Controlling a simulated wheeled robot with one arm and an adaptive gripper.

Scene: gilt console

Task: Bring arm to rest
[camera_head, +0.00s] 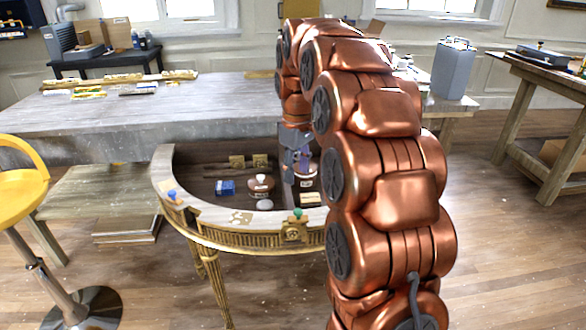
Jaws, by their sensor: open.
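My copper-coloured arm rises at the right of the head view, arches over and comes down toward the gilt console (180,222). My gripper (290,178) points down over the inside of the console, right of its middle. It is small and partly dark in the picture, and its fingers are open. I see nothing held between them. A brown and white round pot (261,186) stands left of the gripper. Another pot (307,185) stands close on its right; I cannot tell whether they touch. My arm hides the console's right part.
A blue box (225,187) and a pale box (311,199) lie inside the console. A green knob (298,213) and a blue knob (172,194) sit on its rim. A long grey table (200,105) stands behind. A yellow stool (20,195) is at left. Floor at right is clear.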

